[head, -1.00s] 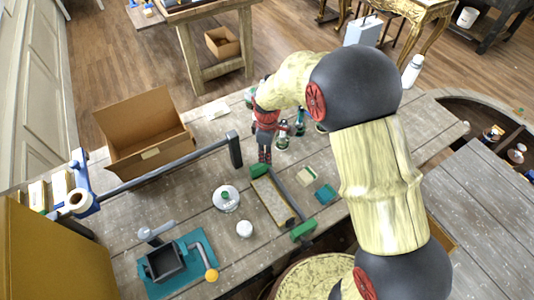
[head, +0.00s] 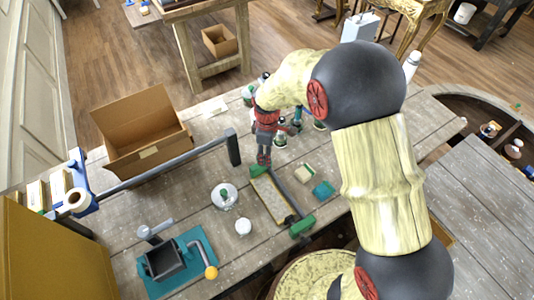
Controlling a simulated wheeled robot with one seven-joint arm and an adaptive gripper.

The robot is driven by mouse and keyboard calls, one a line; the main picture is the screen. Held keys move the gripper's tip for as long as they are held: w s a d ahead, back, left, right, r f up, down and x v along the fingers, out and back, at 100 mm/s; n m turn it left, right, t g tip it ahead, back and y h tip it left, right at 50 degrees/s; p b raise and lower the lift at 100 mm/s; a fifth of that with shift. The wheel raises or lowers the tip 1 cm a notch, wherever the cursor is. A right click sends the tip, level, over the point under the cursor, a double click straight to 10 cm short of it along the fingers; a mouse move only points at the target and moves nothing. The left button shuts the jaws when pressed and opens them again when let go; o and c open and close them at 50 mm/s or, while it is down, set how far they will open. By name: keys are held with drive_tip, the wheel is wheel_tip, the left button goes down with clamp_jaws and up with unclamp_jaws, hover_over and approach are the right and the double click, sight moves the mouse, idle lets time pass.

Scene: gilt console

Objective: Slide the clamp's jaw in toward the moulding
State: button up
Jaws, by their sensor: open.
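The clamp has a dark bar (head: 286,194) with a green jaw (head: 257,170) at its far end and a green jaw (head: 302,227) at its near end. A strip of gilt moulding (head: 269,199) lies between them, alongside the bar. My red and dark gripper (head: 263,160) points down at the far jaw, its fingertips at or just above it. It is open; the fingers look close together from this angle, and I cannot tell whether they touch the jaw.
An open cardboard box (head: 140,133), a long grey bar (head: 170,166), a white round dish (head: 224,196) and a teal tray (head: 178,262) are to the left. Small bottles (head: 281,138) stand just right of my gripper. A teal block (head: 323,190) lies right of the clamp.

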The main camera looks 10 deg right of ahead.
wheel_tip(320, 180, up, 12)
idle(0.6)
idle(0.5)
drive_tip(key=s+d+r+m+t+b, duration=0.2)
drive_tip(key=s+d+m+b, duration=0.1)
drive_tip(key=s, duration=0.5)
drive_tip(key=s+d+r+m+t+b, duration=0.1)
drive_tip(key=s+d+r+m+b, duration=0.1)
drive_tip(key=s+d+m+b, duration=0.2)
drive_tip(key=s+d+r+m+t+b, duration=0.2)
drive_tip(key=s+m, duration=0.4)
drive_tip(key=s, duration=0.6)
drive_tip(key=shift+d+m+t+b, duration=0.3)
drive_tip(key=shift+d+b, duration=0.35)
drive_tip(key=shift+b, duration=0.45)
